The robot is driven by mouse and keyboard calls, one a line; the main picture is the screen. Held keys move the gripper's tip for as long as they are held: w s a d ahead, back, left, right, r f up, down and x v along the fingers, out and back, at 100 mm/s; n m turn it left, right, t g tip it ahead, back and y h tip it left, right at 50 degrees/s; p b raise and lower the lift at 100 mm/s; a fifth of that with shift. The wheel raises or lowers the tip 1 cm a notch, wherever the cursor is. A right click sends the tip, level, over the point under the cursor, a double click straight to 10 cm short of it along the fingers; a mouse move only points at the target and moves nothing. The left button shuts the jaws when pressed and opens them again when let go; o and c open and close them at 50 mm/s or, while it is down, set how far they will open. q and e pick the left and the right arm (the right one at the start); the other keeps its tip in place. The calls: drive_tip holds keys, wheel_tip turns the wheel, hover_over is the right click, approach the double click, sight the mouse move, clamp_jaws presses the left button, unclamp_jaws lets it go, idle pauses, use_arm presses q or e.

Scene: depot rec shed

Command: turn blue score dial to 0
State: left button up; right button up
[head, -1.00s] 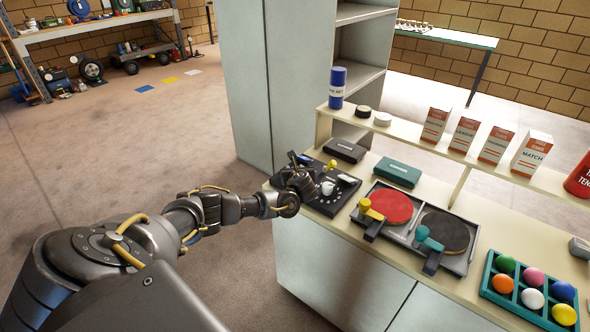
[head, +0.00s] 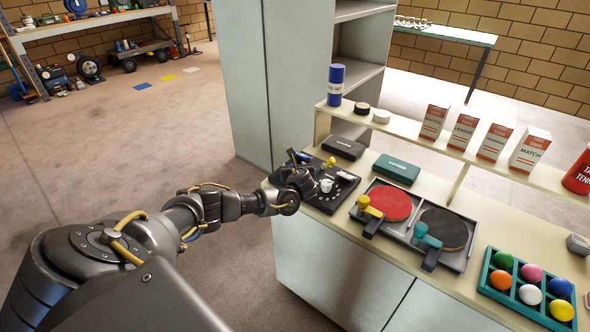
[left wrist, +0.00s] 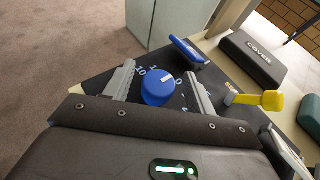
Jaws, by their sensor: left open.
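The blue score dial (left wrist: 156,92) sits on a black scoreboard panel (head: 322,205), which also shows in the left wrist view (left wrist: 103,82). In the head view my left gripper (head: 309,182) is over the panel's left part and hides the dial. My right gripper is not in view.
A blue-topped part (left wrist: 188,51) stands just beyond the dial, and a yellow-handled lever (left wrist: 262,100) is to its right. A black cover box (head: 344,148), a teal box (head: 396,169) and a paddle tray (head: 459,263) are nearby on the counter (head: 528,235).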

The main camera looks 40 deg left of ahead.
use_arm(q)
drive_tip(key=p+v, duration=0.1)
drive_tip(key=v, duration=0.7)
drive_tip(key=shift+s+d+r+p, duration=0.15)
drive_tip(key=shift+d+r+p, duration=0.15)
drive_tip(key=shift+p, duration=0.05)
drive_tip(key=shift+p+v, duration=0.3)
drive_tip(key=shift+v, duration=0.6)
drive_tip(key=shift+s+f, duration=0.15)
drive_tip(key=shift+f, duration=0.1)
